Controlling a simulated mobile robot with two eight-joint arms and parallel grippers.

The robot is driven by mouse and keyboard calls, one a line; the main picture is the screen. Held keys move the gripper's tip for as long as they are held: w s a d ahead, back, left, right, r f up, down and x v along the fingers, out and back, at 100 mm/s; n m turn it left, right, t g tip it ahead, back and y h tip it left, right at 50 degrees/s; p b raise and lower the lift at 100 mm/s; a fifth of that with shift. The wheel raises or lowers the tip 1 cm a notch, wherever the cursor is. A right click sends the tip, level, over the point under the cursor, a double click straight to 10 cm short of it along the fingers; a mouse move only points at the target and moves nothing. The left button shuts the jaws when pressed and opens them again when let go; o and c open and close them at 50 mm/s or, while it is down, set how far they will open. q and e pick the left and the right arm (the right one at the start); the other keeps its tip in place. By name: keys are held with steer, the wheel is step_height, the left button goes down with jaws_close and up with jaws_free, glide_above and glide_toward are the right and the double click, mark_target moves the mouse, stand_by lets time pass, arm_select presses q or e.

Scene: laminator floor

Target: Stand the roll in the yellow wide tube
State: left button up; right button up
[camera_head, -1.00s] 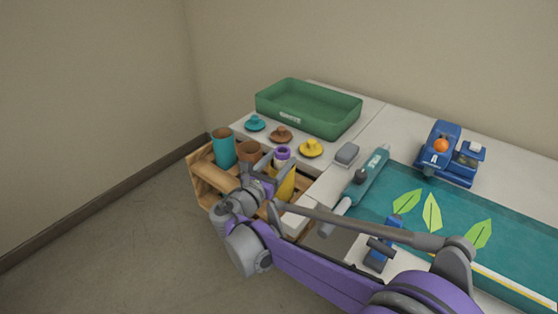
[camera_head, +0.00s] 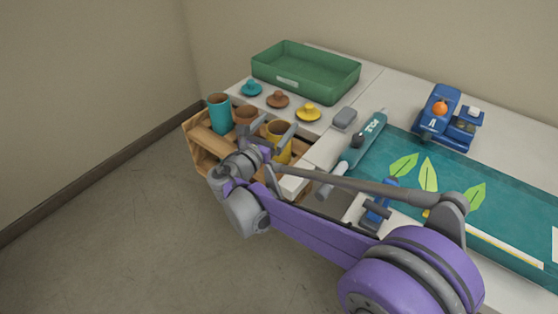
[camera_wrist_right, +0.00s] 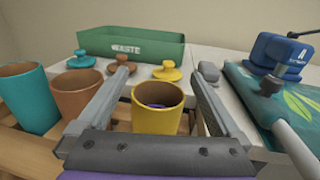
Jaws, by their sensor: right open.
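The yellow wide tube (camera_head: 284,153) stands upright in the wooden rack, and its open mouth shows in the right wrist view (camera_wrist_right: 158,120). A purple roll (camera_wrist_right: 157,106) sits down inside it, below the rim; only a little of it shows, so I cannot tell whether it stands fully upright. My right gripper (camera_head: 275,129) is open at the yellow tube. In the right wrist view its two fingers (camera_wrist_right: 160,73) are spread on either side of the tube, with nothing between the tips. My left gripper is not in view.
A teal tube (camera_head: 220,115) and a brown tube (camera_head: 245,115) stand in the wooden rack (camera_head: 201,150). Teal, brown and yellow lids (camera_head: 308,112) lie behind, before a green waste tray (camera_head: 305,75). A grey block (camera_head: 344,118) and a teal tool (camera_head: 358,148) lie to the right.

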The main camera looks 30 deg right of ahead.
steer(key=v, duration=0.5)
stand_by(0.4)
stand_by(0.8)
